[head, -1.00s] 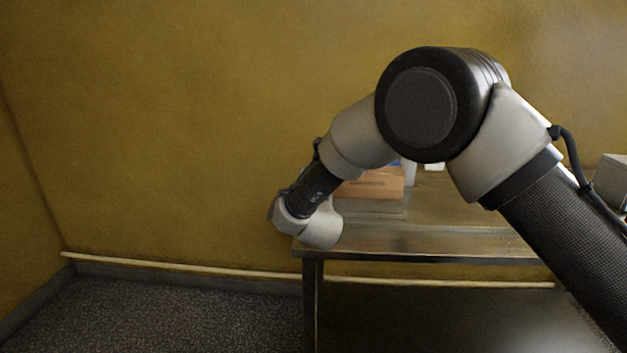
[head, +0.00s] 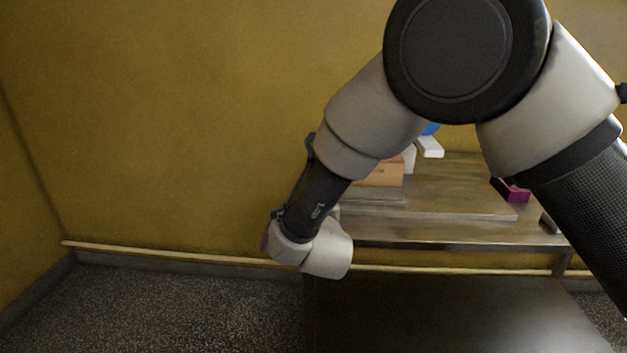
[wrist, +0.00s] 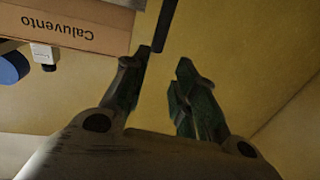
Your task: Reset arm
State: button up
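My arm reaches across the head view from the right, bent at a large dark elbow joint, with its pale wrist (head: 325,248) low in front of the table's left end. My gripper cannot be made out in the head view. In the wrist view my gripper (wrist: 163,57) is open, its two dark fingers apart with nothing between them. The yellow wall shows through the gap. A brown cardboard box (wrist: 75,18) marked "Caluvento", upside down in this view, lies just left of the fingers. I cannot tell the exact gap between box and left finger.
A metal table (head: 455,195) stands against the yellow wall. On it are the brown box (head: 380,174), partly hidden by my arm, a white item (head: 430,147), a blue item (head: 432,128) and a magenta item (head: 513,190). The floor at left (head: 170,305) is clear.

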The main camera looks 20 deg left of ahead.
jog(key=shift+s, duration=0.1)
dwell(0.3)
jog(key=w+d+r+g, duration=0.2)
jog(key=w+d+r, duration=0.35)
jog(key=d, duration=0.35)
jog(key=w+d+r+g, duration=0.2)
jog(key=w+d+r, duration=0.2)
jog(key=d+r, duration=0.3)
jog(key=s+d+r+m+g+h, duration=0.1)
jog(key=s+d+r+g, duration=0.1)
jog(key=d, duration=1.1)
jog(key=s+d+m+g+h, duration=0.1)
jog(key=s+d+h, duration=0.1)
jog(key=s+d, duration=0.55)
jog(key=s+d+g+h, duration=0.15)
jog(key=s+d, duration=0.25)
jog(key=d, duration=0.7)
jog(key=s+d+f+m+g+h, duration=0.1)
jog(key=s+d+g, duration=0.1)
jog(key=s+d, duration=0.5)
jog(key=s+d+f+m+g+h, duration=0.1)
jog(key=s+d+m+h, duration=0.1)
jog(key=s+d, duration=0.4)
jog(key=s, duration=0.5)
jog(key=shift+d+f+g, duration=0.2)
jog(key=shift+d+g, duration=0.15)
jog(key=shift+d, duration=0.05)
